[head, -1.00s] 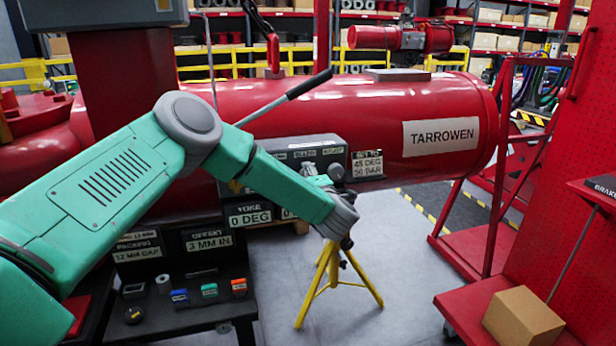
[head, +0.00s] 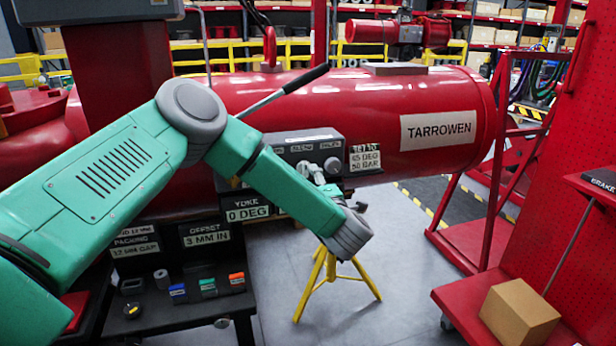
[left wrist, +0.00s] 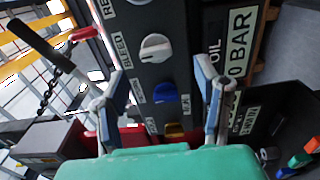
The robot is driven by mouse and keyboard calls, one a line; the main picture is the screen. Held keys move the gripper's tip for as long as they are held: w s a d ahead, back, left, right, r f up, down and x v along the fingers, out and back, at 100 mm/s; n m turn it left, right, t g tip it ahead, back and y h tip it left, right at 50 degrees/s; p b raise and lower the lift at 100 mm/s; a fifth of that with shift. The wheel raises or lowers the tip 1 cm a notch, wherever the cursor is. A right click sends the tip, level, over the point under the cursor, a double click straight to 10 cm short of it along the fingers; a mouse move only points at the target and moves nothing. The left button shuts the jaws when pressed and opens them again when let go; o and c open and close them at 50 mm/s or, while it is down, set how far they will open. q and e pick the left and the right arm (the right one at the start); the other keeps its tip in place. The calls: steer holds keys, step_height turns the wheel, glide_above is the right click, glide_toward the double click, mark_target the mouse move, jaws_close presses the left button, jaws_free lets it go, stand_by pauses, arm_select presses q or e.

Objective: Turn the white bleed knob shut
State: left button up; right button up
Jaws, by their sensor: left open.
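The white bleed knob (left wrist: 155,47) is on a dark panel beside a BLEED label in the left wrist view. It lies beyond my left gripper (left wrist: 160,74), whose two blue-padded fingers are spread with nothing between them. The knob appears between the fingers' lines but farther up the picture, and I see no contact. In the head view the left gripper (head: 318,168) is in front of the grey control box (head: 300,145) under the red cylinder. My right gripper is not in view.
A blue knob (left wrist: 165,92) and an orange knob (left wrist: 175,130) sit on the same panel, close to the fingers. A long lever (head: 285,88) rises above the box. A yellow stand (head: 318,285) is below the wrist. Open floor lies to its right.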

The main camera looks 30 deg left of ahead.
arm_select(q)
steer(key=v, duration=0.5)
steer(key=shift+f, duration=0.1)
stand_by(0.3)
